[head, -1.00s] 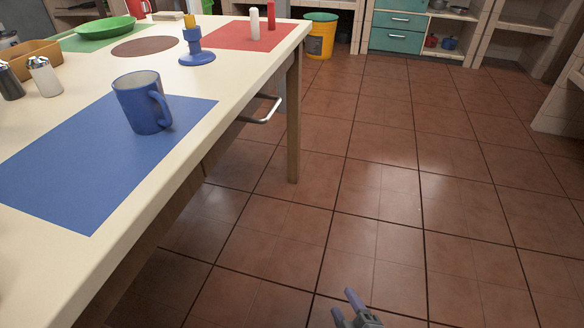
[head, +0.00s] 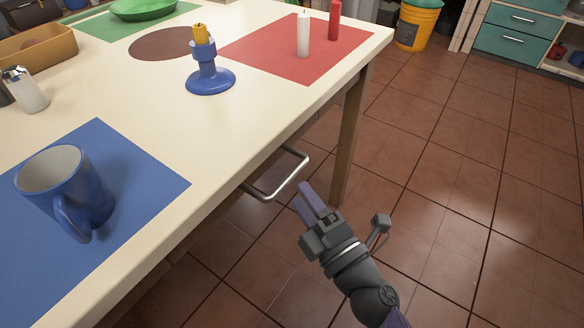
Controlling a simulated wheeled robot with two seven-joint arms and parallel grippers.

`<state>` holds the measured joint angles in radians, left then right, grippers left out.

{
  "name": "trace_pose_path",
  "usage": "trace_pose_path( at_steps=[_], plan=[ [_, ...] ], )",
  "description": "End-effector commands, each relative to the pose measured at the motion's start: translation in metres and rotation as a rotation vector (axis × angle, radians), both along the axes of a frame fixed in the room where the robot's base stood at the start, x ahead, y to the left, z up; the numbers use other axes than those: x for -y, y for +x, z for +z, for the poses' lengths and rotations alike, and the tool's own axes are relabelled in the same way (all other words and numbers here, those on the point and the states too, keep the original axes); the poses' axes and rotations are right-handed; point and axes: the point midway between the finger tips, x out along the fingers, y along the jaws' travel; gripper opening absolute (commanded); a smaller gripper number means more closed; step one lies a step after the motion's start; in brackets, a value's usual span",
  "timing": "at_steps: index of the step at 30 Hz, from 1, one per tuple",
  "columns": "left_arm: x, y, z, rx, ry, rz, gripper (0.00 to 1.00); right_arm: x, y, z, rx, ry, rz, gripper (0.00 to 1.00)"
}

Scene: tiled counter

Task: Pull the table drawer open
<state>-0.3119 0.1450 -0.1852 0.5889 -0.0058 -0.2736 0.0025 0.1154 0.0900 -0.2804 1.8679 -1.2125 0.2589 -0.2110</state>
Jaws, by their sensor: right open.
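The table (head: 150,95) has a cream top. A metal bar handle (head: 287,178) of its drawer juts out from under the near right edge. The drawer front itself is hidden below the tabletop overhang. My right gripper (head: 312,197) is open and empty, just right of the handle, with its fingers pointing up and left toward it. It looks apart from the handle, though the depth gap is hard to judge. My left gripper is not in view.
On the table are a blue mug (head: 62,190), a blue candle holder (head: 210,80), a white candle (head: 303,35) and a red candle (head: 335,20). A table leg (head: 350,130) stands behind the handle. Tiled floor (head: 470,200) to the right is clear.

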Motion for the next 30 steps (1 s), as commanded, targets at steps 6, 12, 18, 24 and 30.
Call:
trace_pose_path(
  at_steps=[6,12,18,24,30],
  plan=[
    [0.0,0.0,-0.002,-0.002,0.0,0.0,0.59,-0.02,0.034,0.007,0.0,0.0,-0.001,0.53],
    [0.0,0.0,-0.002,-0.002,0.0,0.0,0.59,-0.026,0.044,0.009,-0.002,0.001,-0.001,0.53],
    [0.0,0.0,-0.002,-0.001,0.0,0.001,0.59,-0.026,0.044,0.009,-0.002,0.001,-0.002,0.51],
    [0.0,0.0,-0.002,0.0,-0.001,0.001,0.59,-0.026,0.044,0.009,-0.002,0.001,-0.002,0.08],
    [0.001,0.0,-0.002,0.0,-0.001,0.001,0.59,-0.026,0.044,0.009,-0.002,0.001,-0.002,0.0]
  ],
)
